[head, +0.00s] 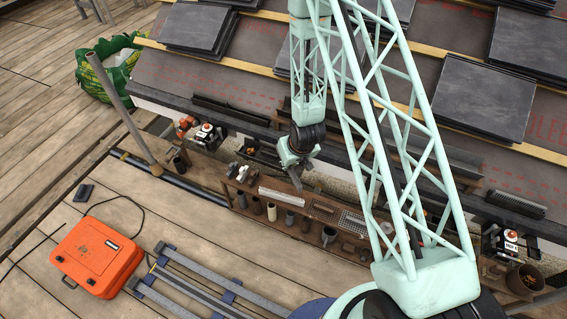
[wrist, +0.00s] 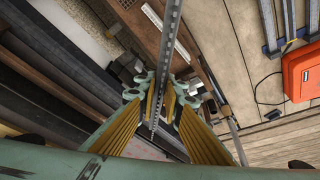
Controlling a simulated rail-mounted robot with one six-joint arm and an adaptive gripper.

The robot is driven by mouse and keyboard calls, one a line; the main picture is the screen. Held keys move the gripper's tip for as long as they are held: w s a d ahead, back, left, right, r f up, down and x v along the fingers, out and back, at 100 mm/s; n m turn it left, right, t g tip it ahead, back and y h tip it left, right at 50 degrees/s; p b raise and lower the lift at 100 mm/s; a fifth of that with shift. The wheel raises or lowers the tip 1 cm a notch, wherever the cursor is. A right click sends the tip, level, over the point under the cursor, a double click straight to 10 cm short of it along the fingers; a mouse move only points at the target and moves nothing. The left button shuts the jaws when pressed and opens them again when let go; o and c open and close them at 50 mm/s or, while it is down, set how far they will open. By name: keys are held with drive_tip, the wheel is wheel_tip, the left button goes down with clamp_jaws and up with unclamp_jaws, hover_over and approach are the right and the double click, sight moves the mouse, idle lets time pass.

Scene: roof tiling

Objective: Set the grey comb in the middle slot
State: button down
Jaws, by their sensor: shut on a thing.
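My gripper (head: 292,168) hangs over the back of the wooden bench, below the roof edge. In the wrist view my gripper (wrist: 161,100) is shut on the grey comb (wrist: 172,42), a long, narrow strip with a toothed or perforated edge. The strip runs between the yellow-ribbed fingers and extends past them at both ends. In the head view the comb is hard to make out against the gripper and bench. Dark strips lie along the eaves at left (head: 230,110) and right (head: 515,204). My arm covers part of the eaves between them, and I cannot make out the middle slot.
The wooden bench (head: 240,187) carries a white strip (head: 282,197), a perforated grey piece (head: 354,221) and small items. Slate stacks (head: 485,100) lie on the roof. An orange case (head: 97,258) and blue-grey rails (head: 200,280) are on the deck. A pole (head: 122,120) leans at left.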

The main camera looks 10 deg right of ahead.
drive_tip(key=shift+m+h, duration=0.3)
drive_tip(key=shift+m, duration=0.6)
drive_tip(key=s+r, duration=0.1)
drive_tip(key=s+d+r, duration=0.1)
drive_tip(key=s+r, duration=0.1)
drive_tip(key=shift+s+d+r, duration=0.3)
drive_tip(key=shift+d, duration=0.1)
drive_tip(key=shift+w+a, duration=0.1)
